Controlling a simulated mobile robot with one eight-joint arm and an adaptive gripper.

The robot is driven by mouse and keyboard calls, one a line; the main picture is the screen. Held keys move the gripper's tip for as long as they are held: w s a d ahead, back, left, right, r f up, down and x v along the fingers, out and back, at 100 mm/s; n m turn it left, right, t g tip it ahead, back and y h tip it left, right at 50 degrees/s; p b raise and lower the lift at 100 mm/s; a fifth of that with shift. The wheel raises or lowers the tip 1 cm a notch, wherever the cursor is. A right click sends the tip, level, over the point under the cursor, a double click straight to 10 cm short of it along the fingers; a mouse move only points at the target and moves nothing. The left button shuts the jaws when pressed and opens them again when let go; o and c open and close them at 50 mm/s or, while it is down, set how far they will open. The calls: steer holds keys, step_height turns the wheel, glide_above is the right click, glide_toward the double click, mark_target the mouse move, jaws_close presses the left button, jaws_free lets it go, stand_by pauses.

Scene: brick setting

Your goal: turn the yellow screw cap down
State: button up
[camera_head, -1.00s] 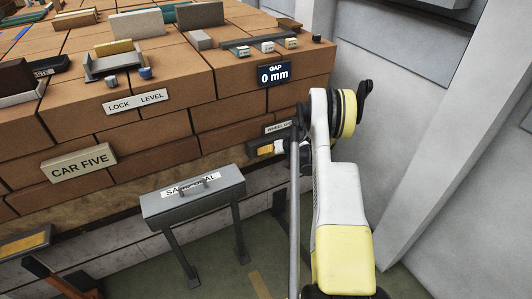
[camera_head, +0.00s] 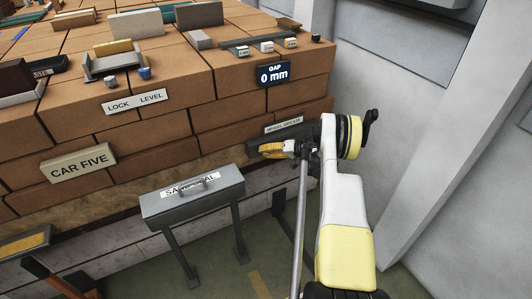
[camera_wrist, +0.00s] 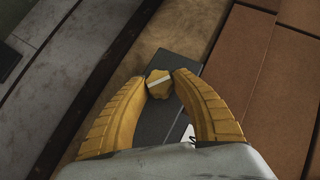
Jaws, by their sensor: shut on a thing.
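The yellow screw cap (camera_wrist: 158,84) shows in the wrist view between the two yellow fingertips of my gripper (camera_wrist: 160,86). It has a scalloped edge and a pale stripe across its top, running nearly level in the picture. The fingers are shut on it from both sides. The cap sits over a dark grey plate (camera_wrist: 155,122). In the head view my gripper (camera_head: 262,149) reaches left to the dark mount below a small wheel label (camera_head: 283,128). The cap itself cannot be made out there.
A stacked brick block (camera_head: 160,125) fills the left and middle, with a "GAP 0 mm" display (camera_head: 272,74) on its face. A grey labelled box on legs (camera_head: 192,200) stands in front, left of my arm. A pale wall (camera_head: 410,70) is close on the right.

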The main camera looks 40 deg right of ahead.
stand_by(0.3)
steer(key=o, duration=1.2)
steer(key=shift+a, duration=0.1)
steer(key=v, duration=1.2)
